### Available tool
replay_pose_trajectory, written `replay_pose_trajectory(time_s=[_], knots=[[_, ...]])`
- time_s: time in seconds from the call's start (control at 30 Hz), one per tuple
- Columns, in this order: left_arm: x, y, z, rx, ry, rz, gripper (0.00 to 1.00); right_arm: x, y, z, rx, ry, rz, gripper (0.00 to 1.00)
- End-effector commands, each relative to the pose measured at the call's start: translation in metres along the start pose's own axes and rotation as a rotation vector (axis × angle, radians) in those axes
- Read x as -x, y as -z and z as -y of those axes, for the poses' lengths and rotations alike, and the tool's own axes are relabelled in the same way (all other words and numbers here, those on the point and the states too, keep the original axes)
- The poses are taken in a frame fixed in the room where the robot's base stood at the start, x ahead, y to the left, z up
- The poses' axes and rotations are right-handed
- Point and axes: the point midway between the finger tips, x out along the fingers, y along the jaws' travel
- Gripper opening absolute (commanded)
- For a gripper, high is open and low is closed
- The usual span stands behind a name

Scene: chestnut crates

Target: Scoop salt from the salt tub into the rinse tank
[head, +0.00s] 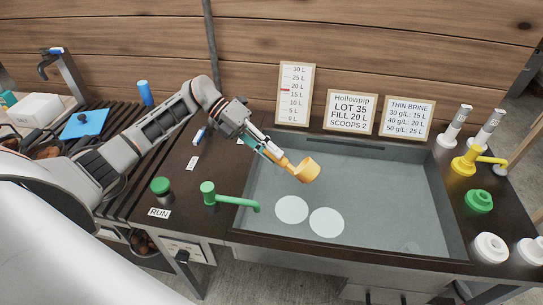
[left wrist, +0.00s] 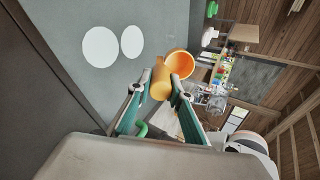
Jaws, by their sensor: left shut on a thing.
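My left gripper (head: 266,148) is shut on the handle of an orange scoop (head: 308,170) and holds it above the rinse tank (head: 375,180). In the left wrist view the handle sits between the fingers (left wrist: 158,88), and the scoop's bowl (left wrist: 181,64) is tilted with its orange inside showing; I see no salt in it. The tank looks grey, with two white round patches (head: 291,209) (head: 326,222) side by side in it. I cannot pick out the salt tub. My right gripper is not in view.
A green spout (head: 230,199) reaches over the tank's left edge. A green RUN knob (head: 160,186) stands left of it. Behind are a gauge board (head: 295,95), a "FILL 20 L, SCOOPS 2" sign (head: 352,112) and a brine sign (head: 407,118). A yellow tap (head: 470,160) stands right.

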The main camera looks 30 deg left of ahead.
Motion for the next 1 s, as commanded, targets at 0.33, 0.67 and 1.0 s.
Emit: replay_pose_trajectory(time_s=[0.33, 0.67, 1.0], knots=[[-0.008, 0.003, -0.017, 0.006, 0.123, 0.018, 0.0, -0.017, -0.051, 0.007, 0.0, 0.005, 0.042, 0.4], [-0.008, 0.003, -0.019, 0.002, 0.196, 0.031, 0.0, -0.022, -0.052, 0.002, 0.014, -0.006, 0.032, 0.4], [-0.007, 0.003, -0.017, 0.0, 0.198, 0.032, 0.0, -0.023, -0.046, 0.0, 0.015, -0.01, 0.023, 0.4]])
